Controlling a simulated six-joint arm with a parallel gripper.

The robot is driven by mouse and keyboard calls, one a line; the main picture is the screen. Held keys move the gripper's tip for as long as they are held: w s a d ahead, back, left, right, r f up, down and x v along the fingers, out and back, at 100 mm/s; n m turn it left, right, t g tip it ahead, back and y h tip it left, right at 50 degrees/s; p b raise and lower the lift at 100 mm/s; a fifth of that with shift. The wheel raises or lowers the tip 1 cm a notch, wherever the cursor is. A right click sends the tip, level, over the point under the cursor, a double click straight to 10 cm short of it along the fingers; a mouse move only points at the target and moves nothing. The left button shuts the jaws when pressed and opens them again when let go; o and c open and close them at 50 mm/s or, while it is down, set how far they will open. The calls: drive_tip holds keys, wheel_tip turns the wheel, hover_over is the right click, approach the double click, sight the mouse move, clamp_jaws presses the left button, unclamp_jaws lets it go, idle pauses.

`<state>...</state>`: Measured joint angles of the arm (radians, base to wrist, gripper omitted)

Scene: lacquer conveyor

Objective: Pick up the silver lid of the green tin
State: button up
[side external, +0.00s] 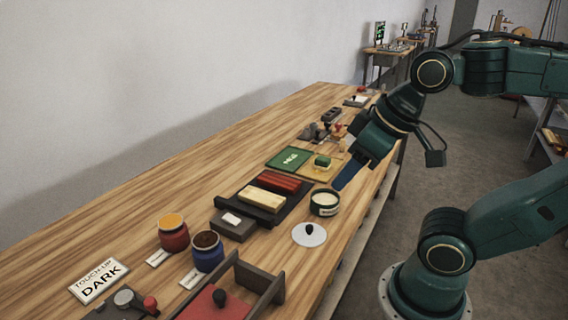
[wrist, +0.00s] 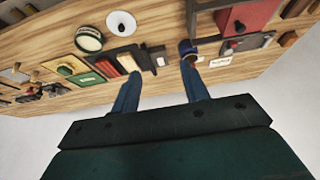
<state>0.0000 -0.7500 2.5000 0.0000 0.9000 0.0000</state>
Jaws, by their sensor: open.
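The silver lid (side external: 317,238) is a flat round disc with a black knob. It lies on the wooden bench near its front edge, apart from the green tin (side external: 325,209). The tin stands upright and uncovered, with a pale filling and a light label. In the wrist view the lid (wrist: 113,20) is at the top, just right of the tin (wrist: 88,43). My gripper (side external: 339,185) is above the bench edge, behind the tin as seen from the side. In the wrist view its blue fingers (wrist: 161,70) are spread and empty, with the lid beyond them.
A dark tray (side external: 283,207) with red and cream blocks sits beside the tin. Red (side external: 173,236) and blue (side external: 207,255) jars and a grey-railed fixture (side external: 258,277) are nearer the camera. A green board (side external: 288,158) lies farther back. Bare wood surrounds the lid.

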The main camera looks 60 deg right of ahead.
drive_tip(key=shift+w, duration=0.1)
drive_tip(key=w+d+f+m+g+y, duration=0.1)
drive_tip(key=w+d+f+m+g, duration=0.4)
drive_tip(key=w+d+f+m, duration=0.6)
drive_tip(key=d+f+m, duration=0.1)
drive_tip(key=d+m, duration=0.1)
drive_tip(key=m, duration=0.5)
drive_tip(key=shift+w+d+g, duration=0.25)
drive_tip(key=shift+w+g, duration=0.05)
drive_tip(key=shift+w, duration=0.1)
drive_tip(key=shift+f, duration=0.15)
hover_over(311, 225)
wheel_tip(311, 225, down, 7)
drive_tip(key=shift+d+r, duration=0.1)
drive_tip(key=shift+f, duration=0.8)
